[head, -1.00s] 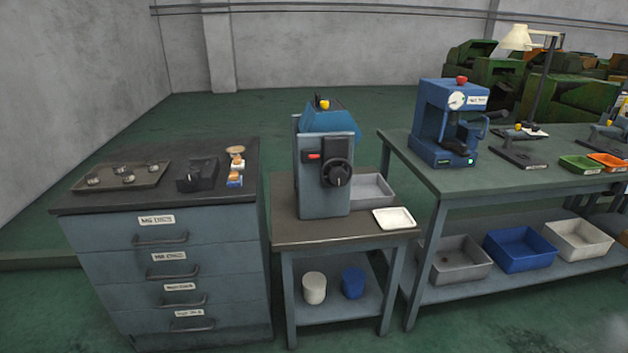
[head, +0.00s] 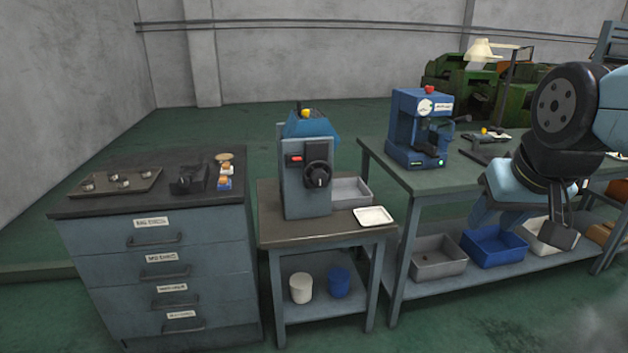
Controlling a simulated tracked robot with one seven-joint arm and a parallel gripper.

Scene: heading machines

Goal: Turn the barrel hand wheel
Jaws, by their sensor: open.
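The barrel hand wheel is most likely the black round hand wheel (head: 318,176) on the front of the grey-blue machine (head: 294,192) with a blue top, standing on the small table left of centre. A red switch (head: 294,158) sits beside the wheel at its upper left. My gripper (head: 556,228) is at the right, in front of the long bench, well apart from the wheel. It is open, with nothing seen in it. Its fingers are partly hidden by my own arm links. Nothing covers the wheel.
A white tray (head: 374,217) and grey bin (head: 351,190) share the small table (head: 275,232). A drawer cabinet (head: 165,275) stands left. The long bench (head: 455,178) at right bears a blue press (head: 405,135); bins including a blue one (head: 493,262) lie below.

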